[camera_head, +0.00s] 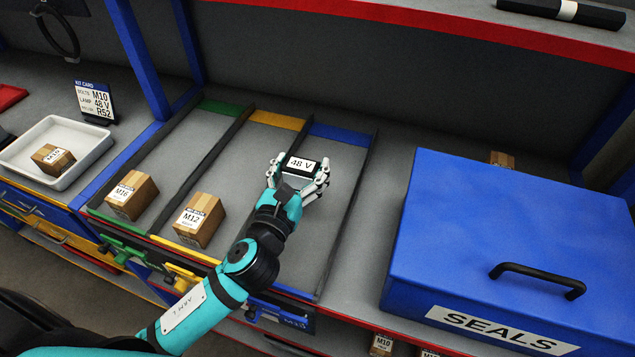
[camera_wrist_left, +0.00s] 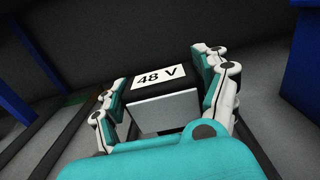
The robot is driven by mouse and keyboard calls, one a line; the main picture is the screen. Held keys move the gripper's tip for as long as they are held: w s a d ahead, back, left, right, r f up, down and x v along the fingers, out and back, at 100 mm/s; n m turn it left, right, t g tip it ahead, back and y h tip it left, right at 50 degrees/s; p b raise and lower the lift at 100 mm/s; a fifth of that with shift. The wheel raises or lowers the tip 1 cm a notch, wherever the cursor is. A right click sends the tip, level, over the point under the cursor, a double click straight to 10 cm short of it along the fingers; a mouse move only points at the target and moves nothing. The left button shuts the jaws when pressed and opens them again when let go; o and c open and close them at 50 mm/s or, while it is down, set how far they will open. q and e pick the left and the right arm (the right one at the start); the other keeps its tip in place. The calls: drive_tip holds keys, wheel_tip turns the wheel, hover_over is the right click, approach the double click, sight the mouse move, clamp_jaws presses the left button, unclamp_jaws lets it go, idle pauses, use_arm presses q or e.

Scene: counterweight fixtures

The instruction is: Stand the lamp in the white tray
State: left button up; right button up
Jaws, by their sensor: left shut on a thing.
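The lamp (camera_head: 300,163) is a small dark block with a white "48 V" label. My left gripper (camera_head: 298,172) is shut on it, over the blue-ended lane of the counter. In the left wrist view the lamp (camera_wrist_left: 158,90) sits between the two fingers, label up, with a pale grey face towards me. I cannot tell whether it touches the counter. The white tray (camera_head: 93,160) lies at the far left and holds a cardboard box (camera_head: 53,158), which seems labelled M10. My right gripper is not in view.
Cardboard boxes marked M16 (camera_head: 132,195) and M12 (camera_head: 199,220) stand in the lanes between gripper and tray. Low dark dividers and a blue post (camera_head: 140,60) are there too. A kit card (camera_head: 94,102) stands behind the tray. A big blue SEALS case (camera_head: 500,230) fills the right.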

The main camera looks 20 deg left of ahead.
sight(308, 170)
use_arm(q)
drive_tip(key=w+f, duration=0.1)
drive_tip(key=w+f+b, duration=0.1)
drive_tip(key=f, duration=0.1)
drive_tip(key=shift+w+d+f, duration=0.1)
drive_tip(key=shift+w+f, duration=0.1)
drive_tip(key=shift+w, duration=0.2)
drive_tip(key=shift+w+d+f, duration=0.1)
drive_tip(key=shift+f, duration=0.2)
drive_tip(key=shift+f+b, duration=0.5)
drive_tip(key=shift+f, duration=1.35)
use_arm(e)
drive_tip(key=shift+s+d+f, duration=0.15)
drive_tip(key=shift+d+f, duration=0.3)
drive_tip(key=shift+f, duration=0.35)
use_arm(q)
drive_tip(key=shift+f, duration=0.15)
drive_tip(key=o, duration=1.4)
drive_tip(key=shift+o, duration=0.2)
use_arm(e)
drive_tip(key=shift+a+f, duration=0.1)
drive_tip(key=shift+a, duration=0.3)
